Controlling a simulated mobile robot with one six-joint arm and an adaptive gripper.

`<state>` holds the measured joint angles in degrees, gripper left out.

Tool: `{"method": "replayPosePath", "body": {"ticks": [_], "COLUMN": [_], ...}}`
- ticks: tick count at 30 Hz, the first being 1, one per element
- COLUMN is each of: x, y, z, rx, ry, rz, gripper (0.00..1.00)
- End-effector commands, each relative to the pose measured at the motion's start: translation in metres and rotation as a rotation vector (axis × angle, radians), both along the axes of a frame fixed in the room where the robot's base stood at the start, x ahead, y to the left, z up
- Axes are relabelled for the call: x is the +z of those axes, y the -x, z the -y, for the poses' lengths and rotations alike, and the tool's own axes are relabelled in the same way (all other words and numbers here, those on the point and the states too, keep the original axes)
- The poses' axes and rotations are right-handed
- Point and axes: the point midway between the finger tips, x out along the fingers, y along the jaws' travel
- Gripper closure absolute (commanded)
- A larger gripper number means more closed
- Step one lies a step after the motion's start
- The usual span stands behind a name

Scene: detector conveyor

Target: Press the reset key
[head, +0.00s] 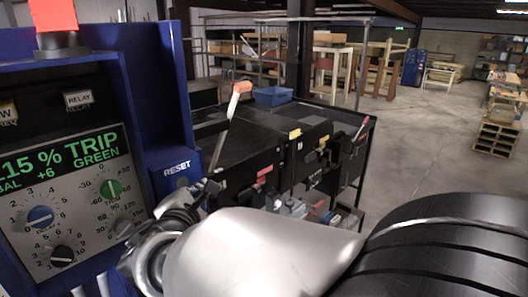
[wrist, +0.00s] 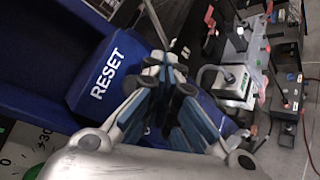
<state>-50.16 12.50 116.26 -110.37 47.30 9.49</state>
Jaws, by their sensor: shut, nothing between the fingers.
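A blue box with a white RESET label (head: 177,168) is on the right side of the control panel. My gripper (head: 210,186) is shut and empty, just right of this box. In the wrist view the RESET label (wrist: 107,73) is left of my gripper (wrist: 165,65), whose closed fingertips overlap the edge of the blue face. The fingers hide part of that face, and no key shows there. I cannot tell whether the fingertips touch the box.
The detector panel (head: 70,200) has a green "115 % TRIP" display (head: 62,152) and several knobs. A red lamp (head: 54,15) stands on top. A dark conveyor frame (head: 290,140) with a white-and-orange lever (head: 232,115) is behind my arm. Open floor (head: 425,125) lies to the right.

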Motion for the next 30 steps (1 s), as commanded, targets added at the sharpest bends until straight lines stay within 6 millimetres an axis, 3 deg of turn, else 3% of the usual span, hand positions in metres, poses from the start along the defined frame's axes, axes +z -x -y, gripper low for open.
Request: {"method": "replayPosePath", "body": {"ticks": [8,30], "x": [-0.002,-0.002], "y": [-0.011,-0.012], "z": [-0.013,-0.014], "rx": [0.001,0.001], "ry": [0.001,0.001], "rz": [-0.001,-0.001], "gripper": [1.00,1.00]}}
